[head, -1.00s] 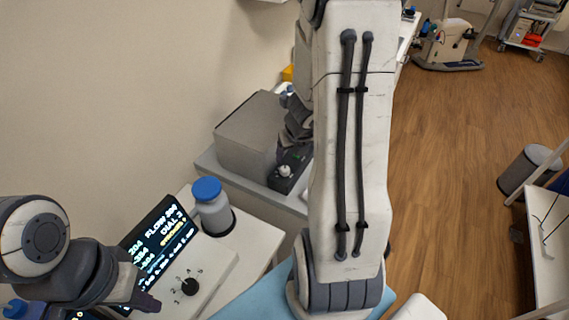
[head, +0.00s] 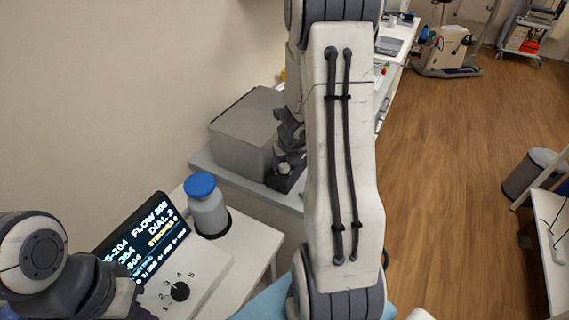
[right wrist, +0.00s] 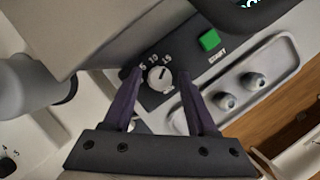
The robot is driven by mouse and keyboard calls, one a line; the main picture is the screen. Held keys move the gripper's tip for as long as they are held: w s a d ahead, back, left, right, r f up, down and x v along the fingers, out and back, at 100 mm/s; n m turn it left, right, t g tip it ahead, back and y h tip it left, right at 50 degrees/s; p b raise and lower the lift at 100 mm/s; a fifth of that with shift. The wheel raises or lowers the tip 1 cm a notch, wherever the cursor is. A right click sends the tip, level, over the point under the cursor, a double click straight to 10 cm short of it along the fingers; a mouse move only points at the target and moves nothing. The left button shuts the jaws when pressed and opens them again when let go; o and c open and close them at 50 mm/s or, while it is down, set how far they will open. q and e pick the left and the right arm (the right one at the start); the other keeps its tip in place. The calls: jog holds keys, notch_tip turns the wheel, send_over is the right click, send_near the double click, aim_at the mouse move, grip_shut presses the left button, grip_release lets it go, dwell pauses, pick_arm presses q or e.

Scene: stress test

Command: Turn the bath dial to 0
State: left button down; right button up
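The bath is a grey box (head: 243,137) with a dark front panel, near the back of the side table in the head view. Its dial (right wrist: 160,77) is a round pale knob with printed numbers, 5, 10 and 15 readable, in the right wrist view. My right gripper (right wrist: 158,74) is open, one purple finger on each side of the dial. I cannot tell whether the fingers touch it. In the head view my right gripper (head: 290,132) is dark and partly hidden by my arm, just above the panel. My left gripper (head: 130,301) is at the lower left, mostly hidden.
A green start button (right wrist: 209,40) sits beside the dial, with two small jars (right wrist: 240,91) in a tray nearby. A blue-capped bottle (head: 207,206) stands before the bath. A lit screen (head: 146,238) and a numbered black knob (head: 180,291) are near my left arm.

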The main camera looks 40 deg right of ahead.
grip_shut()
jog(key=shift+n, duration=0.3)
jog(key=shift+d+n+y, duration=0.1)
jog(key=shift+n+y, duration=0.4)
jog(key=shift+n, duration=0.4)
jog(key=n+y, duration=0.1)
jog(key=n, duration=0.1)
jog(key=shift+n, duration=0.3)
jog(key=n, duration=0.1)
jog(key=n+y+p, duration=0.1)
jog(key=n, duration=0.1)
jog(key=shift+d+r+n, duration=0.1)
jog(key=shift+d+n, duration=0.05)
jog(key=shift+n, duration=0.15)
jog(key=shift+n+g+y+p, duration=0.4)
jog(key=shift+n+y+p, duration=0.45)
jog(key=shift+n, duration=0.85)
